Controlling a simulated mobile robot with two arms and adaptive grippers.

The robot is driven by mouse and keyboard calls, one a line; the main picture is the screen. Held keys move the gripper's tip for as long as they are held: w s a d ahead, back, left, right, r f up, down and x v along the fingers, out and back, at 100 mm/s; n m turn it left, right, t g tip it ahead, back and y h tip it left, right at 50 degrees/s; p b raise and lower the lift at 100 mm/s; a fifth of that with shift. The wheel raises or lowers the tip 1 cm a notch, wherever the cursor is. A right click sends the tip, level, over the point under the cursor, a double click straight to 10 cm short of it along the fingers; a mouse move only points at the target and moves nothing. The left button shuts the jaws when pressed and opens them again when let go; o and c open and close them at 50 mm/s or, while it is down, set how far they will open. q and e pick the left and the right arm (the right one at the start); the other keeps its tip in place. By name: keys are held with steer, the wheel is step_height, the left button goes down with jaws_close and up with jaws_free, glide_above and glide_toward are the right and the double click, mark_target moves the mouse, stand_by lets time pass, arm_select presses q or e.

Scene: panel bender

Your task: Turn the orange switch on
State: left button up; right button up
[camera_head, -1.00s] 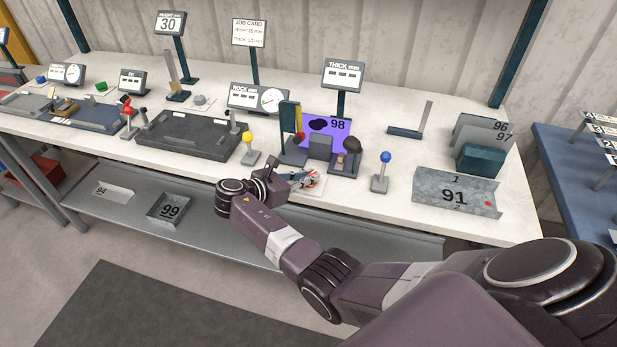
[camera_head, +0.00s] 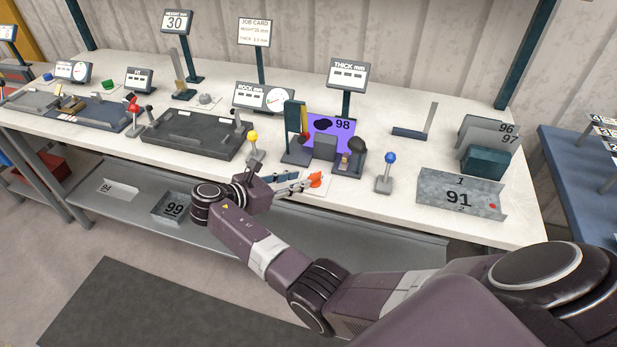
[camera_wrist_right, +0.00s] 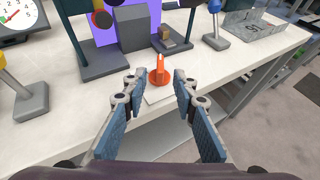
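The orange switch (camera_head: 315,180) stands on a small white plate near the front edge of the bench. In the right wrist view the orange switch (camera_wrist_right: 160,73) points up, centred beyond the fingertips. My right gripper (camera_head: 300,183) is just left of the switch in the head view. In the wrist view the right gripper (camera_wrist_right: 155,82) is open, its two blue-padded fingers spread on either side of the line to the switch. No contact shows. My left gripper is not in view.
A yellow-knobbed lever (camera_head: 252,140) stands left of the switch and a blue-knobbed lever (camera_head: 387,170) right of it. A dark device with a purple panel (camera_head: 333,129) stands behind. A metal part marked 91 (camera_head: 459,197) lies farther right on the bench (camera_head: 400,210).

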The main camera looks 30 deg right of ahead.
steer(key=v, duration=0.5)
steer(key=shift+a, duration=0.1)
